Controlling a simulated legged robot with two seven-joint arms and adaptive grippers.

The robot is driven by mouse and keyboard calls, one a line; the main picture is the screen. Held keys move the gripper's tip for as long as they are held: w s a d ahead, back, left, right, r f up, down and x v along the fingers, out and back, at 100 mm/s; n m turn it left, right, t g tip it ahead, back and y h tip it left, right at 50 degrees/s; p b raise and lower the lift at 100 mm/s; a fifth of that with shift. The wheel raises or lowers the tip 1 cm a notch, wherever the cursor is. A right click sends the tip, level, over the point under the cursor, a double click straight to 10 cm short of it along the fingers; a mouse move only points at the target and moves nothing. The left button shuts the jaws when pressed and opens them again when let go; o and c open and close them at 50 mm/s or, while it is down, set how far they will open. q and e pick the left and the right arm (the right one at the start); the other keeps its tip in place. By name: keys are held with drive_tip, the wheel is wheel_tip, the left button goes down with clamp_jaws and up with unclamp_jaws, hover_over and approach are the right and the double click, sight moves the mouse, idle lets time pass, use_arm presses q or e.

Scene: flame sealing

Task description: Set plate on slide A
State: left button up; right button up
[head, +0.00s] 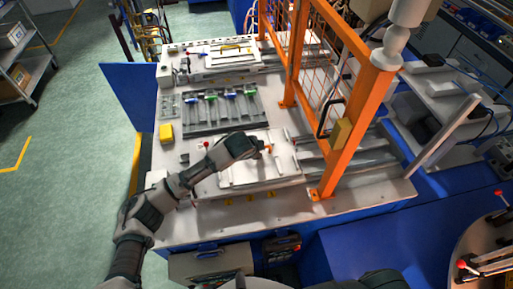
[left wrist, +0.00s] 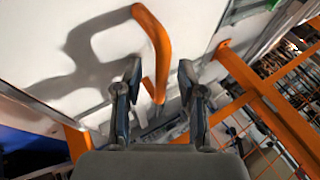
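A white plate (head: 243,176) lies on the front slide at the middle of the machine table, partly hidden by my left arm. It also fills the upper part of the left wrist view (left wrist: 190,25). An orange curved handle (left wrist: 157,40) stands on it; a bit shows in the head view (head: 267,149). My left gripper (left wrist: 158,75) is open above the plate, with the handle's lower end between its fingers and gaps on both sides. In the head view my left gripper (head: 258,148) is right by the handle. No slide label is readable. My right gripper is not in view.
An orange frame with mesh (head: 329,110) stands right of the plate. A second white plate (head: 230,54) lies on the back slide. Between them is a grey rack (head: 220,112) with blue and green clamps.

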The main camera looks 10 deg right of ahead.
use_arm(q)
drive_tip(key=shift+s+r, duration=0.1)
drive_tip(key=v, duration=1.1)
drive_tip(key=shift+r, duration=0.25)
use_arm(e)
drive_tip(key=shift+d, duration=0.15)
use_arm(q)
drive_tip(key=shift+s, duration=0.15)
